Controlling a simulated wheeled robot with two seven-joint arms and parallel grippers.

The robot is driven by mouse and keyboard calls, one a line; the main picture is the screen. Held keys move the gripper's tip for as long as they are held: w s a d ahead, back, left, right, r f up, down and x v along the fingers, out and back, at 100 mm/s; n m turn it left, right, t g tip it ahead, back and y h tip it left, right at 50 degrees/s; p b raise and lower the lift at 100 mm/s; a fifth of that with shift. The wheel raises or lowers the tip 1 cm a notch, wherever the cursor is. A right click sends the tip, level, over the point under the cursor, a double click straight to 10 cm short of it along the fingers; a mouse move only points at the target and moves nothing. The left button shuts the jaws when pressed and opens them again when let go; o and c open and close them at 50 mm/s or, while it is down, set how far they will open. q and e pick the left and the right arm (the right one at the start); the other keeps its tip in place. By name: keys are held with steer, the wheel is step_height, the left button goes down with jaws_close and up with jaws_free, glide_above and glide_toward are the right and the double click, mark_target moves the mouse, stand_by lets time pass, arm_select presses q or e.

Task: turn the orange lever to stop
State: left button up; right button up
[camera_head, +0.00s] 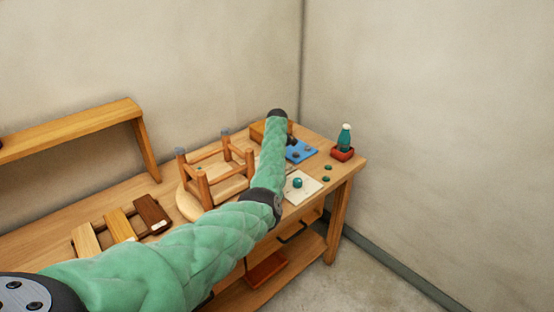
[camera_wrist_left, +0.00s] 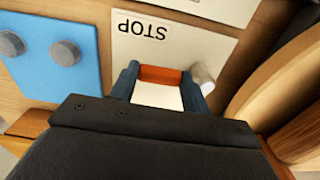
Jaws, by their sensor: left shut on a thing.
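In the left wrist view my left gripper (camera_wrist_left: 160,88) is shut on the orange lever (camera_wrist_left: 160,74), with one blue-grey finger at each end of the visible orange part. The lever lies across a pale panel (camera_wrist_left: 135,50) just below the word STOP, which reads upside down here. A white peg (camera_wrist_left: 204,76) stands beside the right finger. The lever's pivot and lower parts are hidden by the gripper. In the head view my green-sleeved left arm reaches over the bench, and the lever and fingertips cannot be made out. My right gripper is not in view.
A blue plate with knobs (camera_head: 301,152) and a white plate with a teal knob (camera_head: 313,185) lie near the arm. An upturned stool (camera_head: 200,188) stands left of it. A bottle (camera_head: 345,137) stands in a red tray at the bench's right end. Wood samples (camera_head: 120,225) lie front left.

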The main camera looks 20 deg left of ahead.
arm_select(q)
steer(key=o, duration=1)
steer(key=shift+w+a+r, duration=0.15)
steer(key=shift+w+r, duration=0.05)
steer(key=shift+r, duration=0.25)
steer(key=shift+c, duration=0.2)
steer(key=shift+o, duration=0.5)
steer(key=shift+s+f, duration=0.15)
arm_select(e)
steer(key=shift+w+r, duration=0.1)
arm_select(q)
steer(key=shift+r+b, duration=0.45)
steer(key=shift+r, duration=0.05)
step_height(320, 180, up, 6)
steer(key=shift+f+b, duration=0.1)
steer(key=shift+b, duration=0.9)
steer(key=shift+r, duration=0.55)
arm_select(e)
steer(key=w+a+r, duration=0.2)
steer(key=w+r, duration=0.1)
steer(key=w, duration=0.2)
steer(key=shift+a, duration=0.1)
